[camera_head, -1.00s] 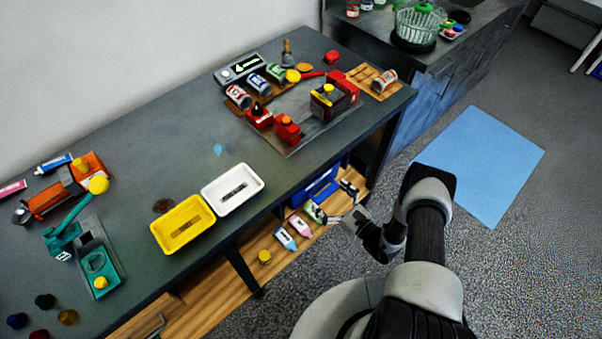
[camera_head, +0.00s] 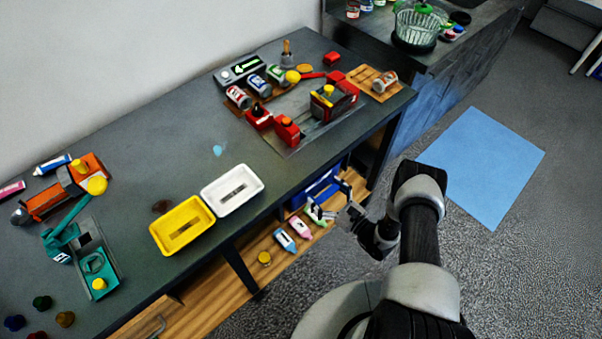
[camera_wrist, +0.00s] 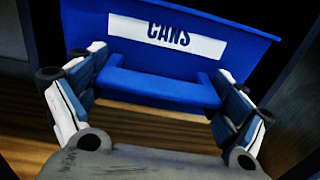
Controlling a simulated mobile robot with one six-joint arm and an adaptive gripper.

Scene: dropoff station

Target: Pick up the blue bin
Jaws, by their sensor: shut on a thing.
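The blue bin (camera_head: 325,186) is on the wooden lower shelf under the table, partly hidden by the tabletop and my gripper. In the wrist view, the blue bin (camera_wrist: 195,65) fills the upper middle, with a white "CANS" label and a blue handle bar on its front. My gripper (camera_head: 329,197) reaches in under the table edge. In the wrist view, the fingers of my gripper (camera_wrist: 162,64) are at the left and right ends of the handle, shut on it. The bin's inside is hidden.
The table's edge and dark leg (camera_head: 241,270) are near my arm. White (camera_head: 254,201) and yellow (camera_head: 160,240) trays sit above. Floor with a blue mat (camera_head: 490,165) is open at right.

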